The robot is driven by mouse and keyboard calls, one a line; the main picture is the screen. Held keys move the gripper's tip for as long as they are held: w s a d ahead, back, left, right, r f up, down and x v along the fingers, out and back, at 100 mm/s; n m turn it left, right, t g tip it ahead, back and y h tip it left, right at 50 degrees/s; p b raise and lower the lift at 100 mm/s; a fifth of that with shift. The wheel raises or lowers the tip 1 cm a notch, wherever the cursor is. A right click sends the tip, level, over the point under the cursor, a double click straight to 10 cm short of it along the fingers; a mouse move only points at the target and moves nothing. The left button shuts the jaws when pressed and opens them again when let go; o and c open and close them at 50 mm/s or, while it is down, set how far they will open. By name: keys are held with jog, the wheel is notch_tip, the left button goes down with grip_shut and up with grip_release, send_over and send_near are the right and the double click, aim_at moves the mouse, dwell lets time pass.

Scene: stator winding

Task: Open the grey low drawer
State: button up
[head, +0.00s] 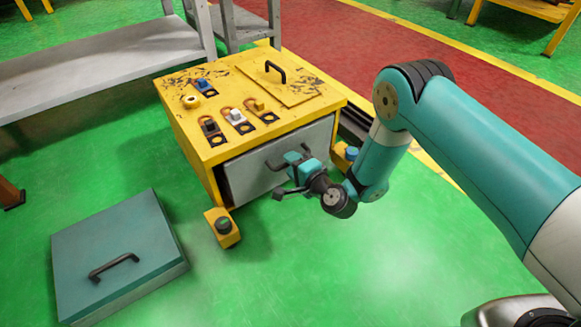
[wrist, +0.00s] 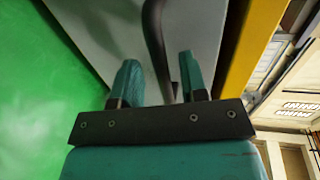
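In the wrist view the drawer front (wrist: 100,30) fills the upper middle. Its dark handle (wrist: 153,30) runs down between the two teal fingers of my gripper (wrist: 160,82). The fingers are apart, with a gap on the left side of the handle; the handle lies nearer the right finger.
The yellow cabinet top (head: 225,145) carries several small switches and a black-handled lid (head: 285,92). A teal-grey box (head: 115,235) with a handle lies on the green floor at left. A yellow foot (head: 222,228) juts out at the cabinet's corner. The floor before the drawer is clear.

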jog(key=shift+w+a, duration=0.35)
jog(key=shift+w, duration=0.3)
grip_shut()
